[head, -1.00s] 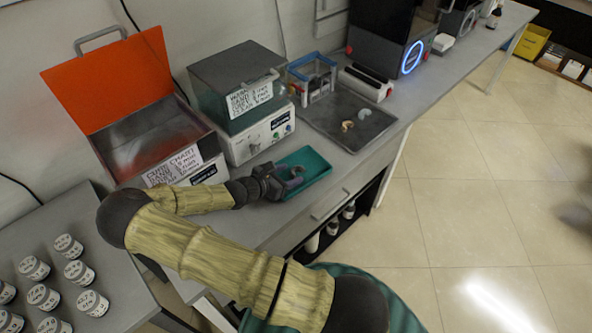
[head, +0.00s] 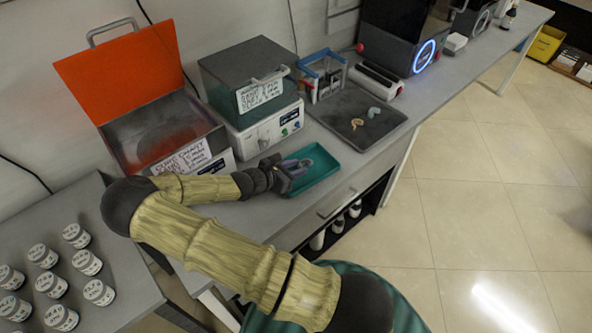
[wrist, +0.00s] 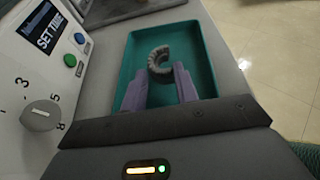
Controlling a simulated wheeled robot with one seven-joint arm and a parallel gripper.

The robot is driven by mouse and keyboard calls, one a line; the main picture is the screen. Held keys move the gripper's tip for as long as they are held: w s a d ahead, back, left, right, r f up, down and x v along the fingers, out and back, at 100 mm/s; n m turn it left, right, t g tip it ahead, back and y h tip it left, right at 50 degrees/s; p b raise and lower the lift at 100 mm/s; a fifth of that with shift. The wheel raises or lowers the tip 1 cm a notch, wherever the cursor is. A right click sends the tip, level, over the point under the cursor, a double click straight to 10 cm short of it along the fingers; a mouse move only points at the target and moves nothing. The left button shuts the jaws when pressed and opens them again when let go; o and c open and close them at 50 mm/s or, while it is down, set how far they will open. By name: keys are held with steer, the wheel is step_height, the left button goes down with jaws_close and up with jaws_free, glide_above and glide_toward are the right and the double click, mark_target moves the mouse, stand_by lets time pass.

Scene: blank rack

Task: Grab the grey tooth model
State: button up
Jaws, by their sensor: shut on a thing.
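The grey tooth model (wrist: 159,62), a curved arch with ridged teeth, is at the teal tray (wrist: 205,55) in the wrist view. My gripper (wrist: 163,72) has two purple fingers, shut on the near part of the model, with the arch reaching out beyond the fingertips. Whether the model touches the tray floor I cannot tell. In the head view my gripper (head: 297,167) is over the left part of the teal tray (head: 325,176), and the model is too small there to make out clearly.
A dark mat (head: 345,105) behind the tray holds a beige arch (head: 357,123) and a pale arch (head: 374,112). A machine with a knob (wrist: 41,115) stands close left of my gripper. An orange-lidded box (head: 125,85) and several white jars (head: 87,262) are further left.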

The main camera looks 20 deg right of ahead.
step_height(320, 180, up, 16)
steer(key=shift+r, duration=0.2)
stand_by(0.8)
